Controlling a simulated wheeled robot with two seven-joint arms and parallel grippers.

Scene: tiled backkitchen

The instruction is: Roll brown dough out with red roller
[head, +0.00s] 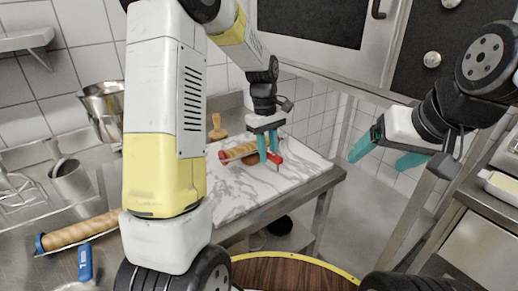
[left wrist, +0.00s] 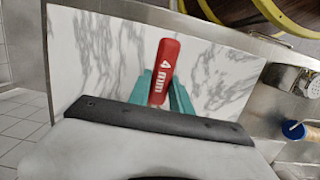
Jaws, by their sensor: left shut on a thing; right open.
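The red roller (head: 238,151) has a wooden barrel and red ends. It is on or just above the white marble board (head: 300,165); I cannot tell which. My left gripper (head: 268,156) is shut on one red handle, and the left wrist view shows that handle (left wrist: 164,65), marked "4 mm", between the teal fingers (left wrist: 162,93). A small brown patch (head: 252,159), perhaps the brown dough, shows beside the barrel and is mostly hidden. My right gripper (head: 387,152) is open and empty, in the air right of the board.
A blue-ended roller (head: 80,231) and a blue-handled tool (head: 85,263) lie on the steel counter at left. Metal pots (head: 103,108) and a wooden-handled tool (head: 216,128) stand behind. A round wooden top with a yellow rim (head: 290,272) is in front below. The board's right part is clear.

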